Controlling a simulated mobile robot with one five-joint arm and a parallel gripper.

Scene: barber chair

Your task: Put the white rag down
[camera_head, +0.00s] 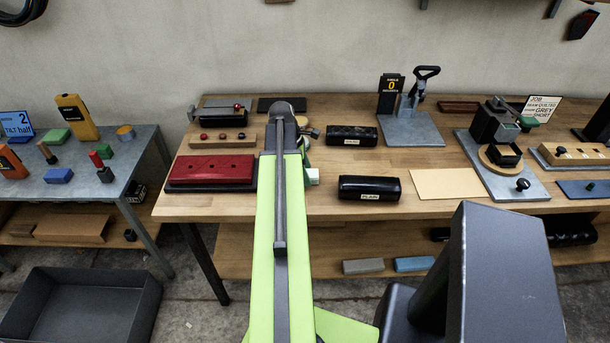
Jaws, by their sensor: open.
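I cannot make out a white rag anywhere in this view. My green and dark grey arm reaches forward over the wooden workbench (345,205). My gripper (309,132) shows only in small part beside the far end of the arm, above the bench. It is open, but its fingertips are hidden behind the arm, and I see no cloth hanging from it. A small pale piece (312,176) shows at the arm's right edge; I cannot tell what it is.
A red block (212,169) lies left of my arm. Black rolls (368,188) and a tan sheet (447,183) lie to the right, with a lever press (415,95) behind. A grey side table (90,190) and an empty dark bin (85,300) stand at left.

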